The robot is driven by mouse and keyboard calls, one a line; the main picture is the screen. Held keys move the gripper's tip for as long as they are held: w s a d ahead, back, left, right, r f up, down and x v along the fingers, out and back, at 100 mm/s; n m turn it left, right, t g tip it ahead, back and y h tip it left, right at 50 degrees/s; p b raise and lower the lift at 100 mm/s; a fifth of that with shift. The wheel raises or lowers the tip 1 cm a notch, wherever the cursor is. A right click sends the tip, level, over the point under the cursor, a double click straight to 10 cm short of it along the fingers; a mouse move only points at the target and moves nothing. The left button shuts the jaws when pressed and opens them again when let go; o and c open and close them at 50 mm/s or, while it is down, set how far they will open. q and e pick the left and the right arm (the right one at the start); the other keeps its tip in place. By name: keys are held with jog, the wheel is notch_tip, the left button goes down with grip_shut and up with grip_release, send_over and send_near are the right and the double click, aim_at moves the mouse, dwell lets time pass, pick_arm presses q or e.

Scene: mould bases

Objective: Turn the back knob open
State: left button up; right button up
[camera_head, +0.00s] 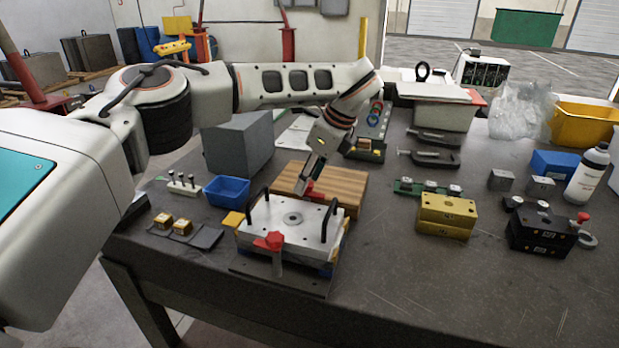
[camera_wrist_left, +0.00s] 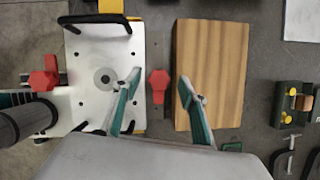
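The mould base has a pale metal top plate (camera_head: 262,221) with a round centre hole and black handles. It also shows in the left wrist view (camera_wrist_left: 88,50). The back red knob (camera_head: 314,194) is on the plate's far side, partly hidden by my left gripper (camera_head: 316,178). In the left wrist view, the back knob (camera_wrist_left: 159,85) appears between the two spread fingertips of my left gripper (camera_wrist_left: 160,88), with gaps on both sides. The front red knob (camera_head: 270,241) is on the near side; it also shows in the wrist view (camera_wrist_left: 44,75). My right gripper is not in view.
A wooden board (camera_head: 345,184) lies just behind the mould base. A blue bin (camera_head: 227,190) stands to its left and a gold block (camera_head: 446,212) to its right. The bench between base and gold block is clear.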

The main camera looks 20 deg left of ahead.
pick_arm(q)
jog(key=v, duration=1.2)
